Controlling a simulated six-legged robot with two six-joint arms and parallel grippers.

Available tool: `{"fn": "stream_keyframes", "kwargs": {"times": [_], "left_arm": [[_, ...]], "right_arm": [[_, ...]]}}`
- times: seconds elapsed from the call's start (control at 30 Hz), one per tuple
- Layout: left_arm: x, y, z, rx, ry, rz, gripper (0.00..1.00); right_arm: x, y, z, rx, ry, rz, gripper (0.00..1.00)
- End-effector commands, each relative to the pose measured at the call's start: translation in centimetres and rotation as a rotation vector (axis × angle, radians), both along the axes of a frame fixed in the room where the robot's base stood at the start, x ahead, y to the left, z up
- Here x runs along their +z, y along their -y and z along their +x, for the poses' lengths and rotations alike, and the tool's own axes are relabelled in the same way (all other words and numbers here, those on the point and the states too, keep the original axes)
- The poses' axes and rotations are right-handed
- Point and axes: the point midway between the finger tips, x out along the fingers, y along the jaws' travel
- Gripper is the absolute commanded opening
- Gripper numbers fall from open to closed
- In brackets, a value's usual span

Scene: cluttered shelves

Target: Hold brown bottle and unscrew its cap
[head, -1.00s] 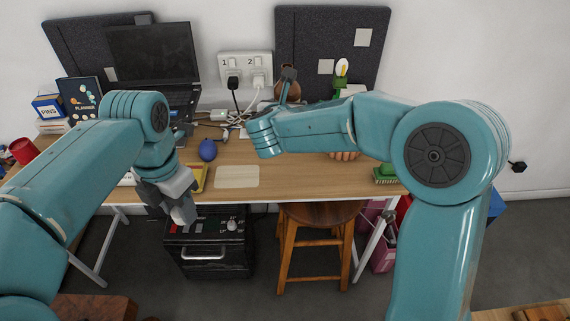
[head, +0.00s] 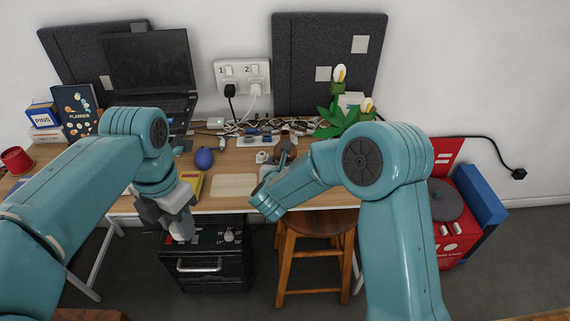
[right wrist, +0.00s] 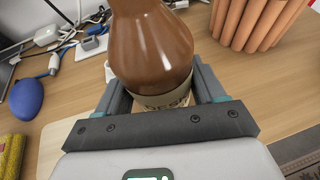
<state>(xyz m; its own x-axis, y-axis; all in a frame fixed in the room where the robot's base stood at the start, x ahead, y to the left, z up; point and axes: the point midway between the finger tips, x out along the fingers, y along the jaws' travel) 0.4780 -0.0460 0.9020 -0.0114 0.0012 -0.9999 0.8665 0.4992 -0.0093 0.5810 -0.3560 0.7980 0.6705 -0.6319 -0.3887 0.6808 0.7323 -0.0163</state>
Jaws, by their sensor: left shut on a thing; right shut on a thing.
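The brown bottle (right wrist: 150,45) is large in the right wrist view, its pale lettered label low between the fingers. My right gripper (right wrist: 160,95) is shut on it from both sides. In the head view the bottle (head: 284,137) shows as a small brown patch behind my right gripper (head: 285,152), low over the desk. I cannot tell whether it touches the desk. Its cap is not visible in either view. My left gripper (head: 180,228) points down in front of the desk, before the black box. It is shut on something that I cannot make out.
The wooden desk (head: 225,163) holds a laptop (head: 150,65), a blue bulb-shaped thing (head: 204,158), cables and a flowering plant (head: 340,120). A ribbed terracotta thing (right wrist: 255,20) stands close to the bottle. A black box (head: 205,265) and a wooden stool (head: 315,228) stand below.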

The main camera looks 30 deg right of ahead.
Motion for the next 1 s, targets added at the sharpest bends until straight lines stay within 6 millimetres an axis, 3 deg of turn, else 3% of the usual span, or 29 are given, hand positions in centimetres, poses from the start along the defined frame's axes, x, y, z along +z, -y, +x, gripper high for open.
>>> {"fn": "stream_keyframes", "kwargs": {"times": [0.27,0.3,0.37,0.73,1.0], "left_arm": [[-0.5,0.0,0.0,0.0,0.0,0.0,0.02],[-0.4,0.0,0.0,0.0,0.0,0.0,0.02],[-0.4,0.0,0.0,0.0,0.0,0.0,0.02],[0.4,0.0,0.0,0.0,0.0,-0.001,0.02],[-0.2,0.0,0.0,0.0,0.0,0.0,0.02]], "right_arm": [[-0.1,0.0,0.1,0.0,0.004,-0.002,0.0],[-0.2,0.0,0.0,0.0,0.001,-0.001,0.75],[-0.1,0.0,0.0,0.0,0.001,-0.001,0.95],[0.4,0.0,0.0,0.0,0.0,0.0,0.95],[2.3,-3.7,-3.6,0.006,0.003,0.0,0.95]]}}
